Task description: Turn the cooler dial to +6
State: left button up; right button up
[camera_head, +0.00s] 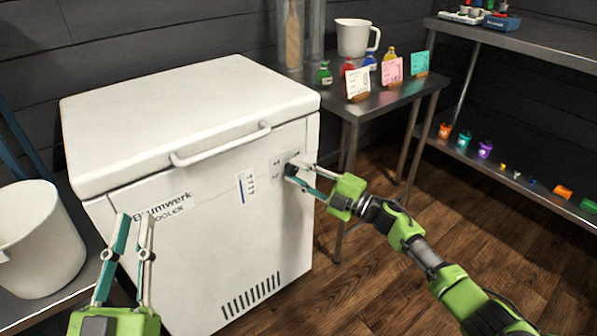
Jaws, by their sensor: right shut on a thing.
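The white cooler (204,225) stands in the middle left with its lid (185,105) closed. Its small dark dial (291,169) is on the upper right of the front panel, beside faint markings too small to read. My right gripper (298,172) reaches in from the right and is shut on the dial; its fingers partly cover the dial and its scale. My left gripper (133,232) is in front of the cooler's lower left side, fingers apart, open and empty, pointing up.
A white bucket (38,240) stands on a surface at the left. A metal table (385,98) behind the cooler's right side holds a white jug (355,37), small bottles and cards. A shelf unit (530,40) stands at the right. The wooden floor (375,270) is partly clear.

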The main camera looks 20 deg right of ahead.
dwell(0.4)
jog(key=o, duration=1.1)
jog(key=v, duration=1.2)
